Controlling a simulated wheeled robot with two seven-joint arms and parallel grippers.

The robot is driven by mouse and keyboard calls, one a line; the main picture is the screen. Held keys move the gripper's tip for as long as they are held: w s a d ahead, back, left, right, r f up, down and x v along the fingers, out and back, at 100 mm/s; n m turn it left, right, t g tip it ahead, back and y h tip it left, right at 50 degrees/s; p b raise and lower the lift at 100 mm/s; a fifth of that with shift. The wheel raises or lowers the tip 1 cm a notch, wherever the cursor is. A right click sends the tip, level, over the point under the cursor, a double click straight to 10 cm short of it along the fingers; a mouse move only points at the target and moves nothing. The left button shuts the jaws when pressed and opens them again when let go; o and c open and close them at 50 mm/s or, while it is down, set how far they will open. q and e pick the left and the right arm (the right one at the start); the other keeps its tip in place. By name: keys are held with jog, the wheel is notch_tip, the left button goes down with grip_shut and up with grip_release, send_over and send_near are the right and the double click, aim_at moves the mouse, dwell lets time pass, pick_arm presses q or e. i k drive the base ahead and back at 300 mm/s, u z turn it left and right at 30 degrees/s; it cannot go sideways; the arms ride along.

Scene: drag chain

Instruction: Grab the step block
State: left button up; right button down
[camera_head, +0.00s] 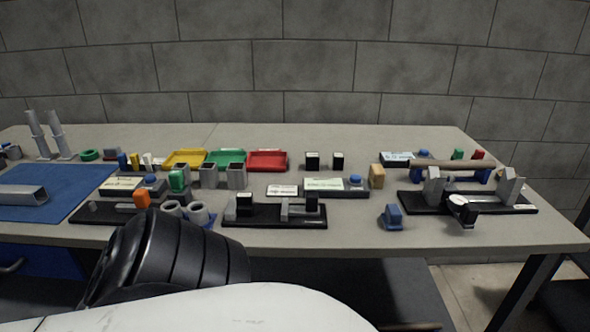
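A small blue block (391,217) with a stepped outline sits near the front edge of the table, right of centre. I cannot tell for certain that it is the step block. A tan block (377,176) stands upright farther back. No gripper shows in the head view. A black and white part of my own arm fills the lower left and middle, in front of the table's edge, and may hide things there.
A black fixture (274,216) stands left of the blue block, and another black fixture (467,203) is to its right. Yellow (185,159), green and red trays lie farther back. A blue mat (62,207) is at left. Bare table surrounds the blue block.

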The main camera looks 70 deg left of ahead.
aim_at(245, 208)
jog(key=i, duration=1.75)
jog(key=u, duration=3.6)
